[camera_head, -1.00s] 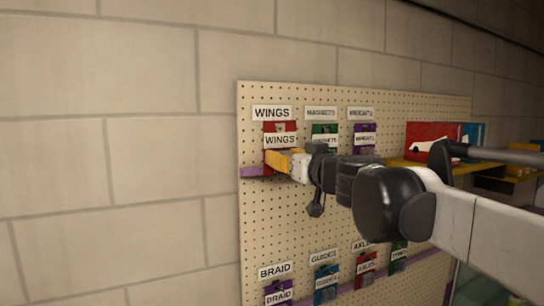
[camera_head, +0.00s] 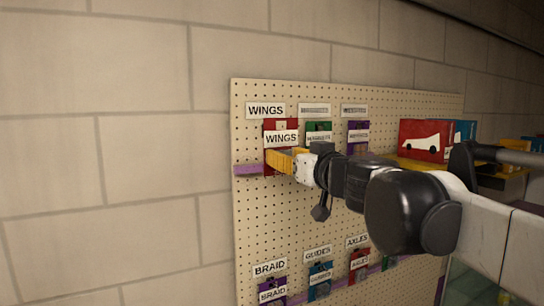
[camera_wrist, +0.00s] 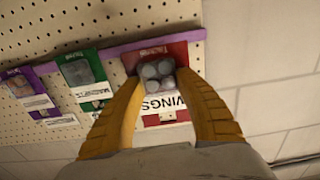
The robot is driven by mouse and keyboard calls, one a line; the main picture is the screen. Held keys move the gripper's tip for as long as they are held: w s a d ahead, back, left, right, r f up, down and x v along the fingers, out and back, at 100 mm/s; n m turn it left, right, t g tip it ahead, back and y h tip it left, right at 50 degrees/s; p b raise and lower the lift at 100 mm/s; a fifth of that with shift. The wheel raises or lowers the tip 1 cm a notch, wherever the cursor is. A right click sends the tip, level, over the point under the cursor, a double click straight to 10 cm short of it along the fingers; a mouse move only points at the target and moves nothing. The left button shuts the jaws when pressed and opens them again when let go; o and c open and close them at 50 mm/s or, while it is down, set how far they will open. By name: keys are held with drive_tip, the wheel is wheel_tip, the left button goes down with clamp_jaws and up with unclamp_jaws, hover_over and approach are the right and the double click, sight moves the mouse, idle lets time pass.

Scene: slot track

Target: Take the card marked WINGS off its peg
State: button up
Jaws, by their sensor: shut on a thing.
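The red WINGS card (camera_head: 269,145) is at the upper left of the pegboard, below a white WINGS label (camera_head: 266,110). In the wrist view the card (camera_wrist: 190,52) is upside down, with grey round parts on it and its white name strip partly hidden. My gripper's yellow fingers (camera_head: 279,161) are shut on the lower part of the card. In the wrist view the fingers (camera_wrist: 160,76) lie on either side of it. The card appears slightly out from the board. I cannot see the peg or whether the card is still on it.
A green card (camera_head: 318,127) and a purple card (camera_head: 358,139) hang just right of the WINGS card. BRAID (camera_head: 271,291), GUIDES (camera_head: 320,277) and AXLES (camera_head: 359,262) cards hang lower down. A red car box (camera_head: 425,138) stands at the right. Bare wall (camera_head: 120,150) is at the left.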

drive_tip(key=p+v, duration=0.1)
drive_tip(key=v, duration=0.5)
idle(0.4)
drive_tip(key=shift+f, duration=0.1)
